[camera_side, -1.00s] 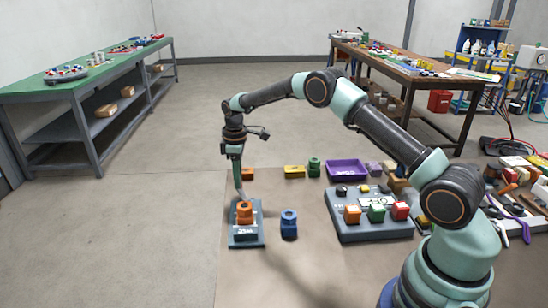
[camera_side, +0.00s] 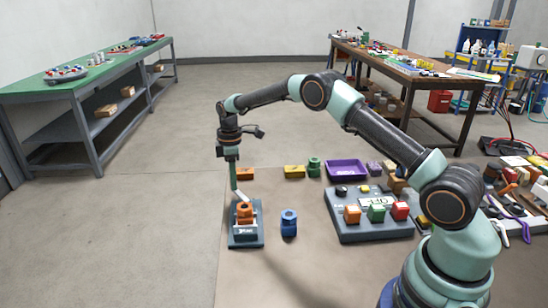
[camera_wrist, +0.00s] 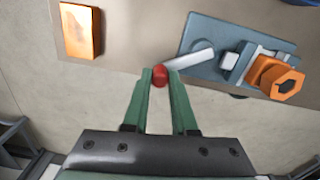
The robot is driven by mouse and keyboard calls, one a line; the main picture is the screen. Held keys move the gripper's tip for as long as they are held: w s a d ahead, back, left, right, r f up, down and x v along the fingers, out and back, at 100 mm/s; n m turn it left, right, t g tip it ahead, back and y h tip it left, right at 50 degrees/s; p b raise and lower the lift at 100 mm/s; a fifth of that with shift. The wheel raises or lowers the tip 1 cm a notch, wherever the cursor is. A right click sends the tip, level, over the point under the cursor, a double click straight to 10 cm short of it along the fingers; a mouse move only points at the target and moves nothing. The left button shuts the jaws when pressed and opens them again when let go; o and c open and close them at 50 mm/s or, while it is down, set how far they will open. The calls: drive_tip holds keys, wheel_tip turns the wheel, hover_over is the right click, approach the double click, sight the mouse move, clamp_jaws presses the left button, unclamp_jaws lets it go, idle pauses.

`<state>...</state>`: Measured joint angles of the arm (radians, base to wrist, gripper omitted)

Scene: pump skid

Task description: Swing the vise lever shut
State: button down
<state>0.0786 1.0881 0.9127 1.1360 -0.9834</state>
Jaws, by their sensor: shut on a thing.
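The vise (camera_side: 246,238) is a blue-grey fixture near the left edge of the mat. An orange hex-headed part (camera_side: 245,210) sits in it, and that part also shows in the wrist view (camera_wrist: 284,84). The vise lever is a pale bar (camera_wrist: 190,59) with a red knob (camera_wrist: 160,75) at its end. The lever sticks out slantwise past the vise base. My gripper (camera_wrist: 161,76) is shut on the red knob, with one green fingertip on each side. In the side view my gripper (camera_side: 234,187) points down at the far-left corner of the vise.
A blue hex part (camera_side: 289,224) stands just right of the vise. A grey panel (camera_side: 372,230) with coloured blocks lies farther right. An orange block (camera_side: 246,174), a yellow block (camera_side: 294,172), a green part (camera_side: 314,167) and a purple tray (camera_side: 346,170) line the back. Bare floor lies left.

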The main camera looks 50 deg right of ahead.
drive_tip(key=c, duration=0.7)
unclamp_jaws()
wheel_tip(320, 180, up, 12)
drive_tip(key=shift+r, duration=0.15)
drive_tip(key=shift+a, duration=0.1)
wheel_tip(320, 180, up, 8)
drive_tip(key=m+t, duration=0.1)
drive_tip(key=m, duration=0.2)
hover_over(242, 198)
drive_tip(key=s+a+r+m+t, duration=0.1)
drive_tip(key=s+r+m+t, duration=0.1)
drive_tip(key=s+r, duration=0.35)
drive_tip(key=s+a+f+m+t, duration=0.1)
drive_tip(key=s+f+m, duration=0.1)
drive_tip(key=s, duration=0.6)
drive_tip(key=s+f+m+t, duration=0.1)
drive_tip(key=s+f+m, duration=0.2)
drive_tip(key=s, duration=0.6)
drive_tip(key=shift+s+a+f+t, duration=0.15)
drive_tip(key=shift+a+t, duration=0.15)
drive_tip(key=shift+a, duration=0.1)
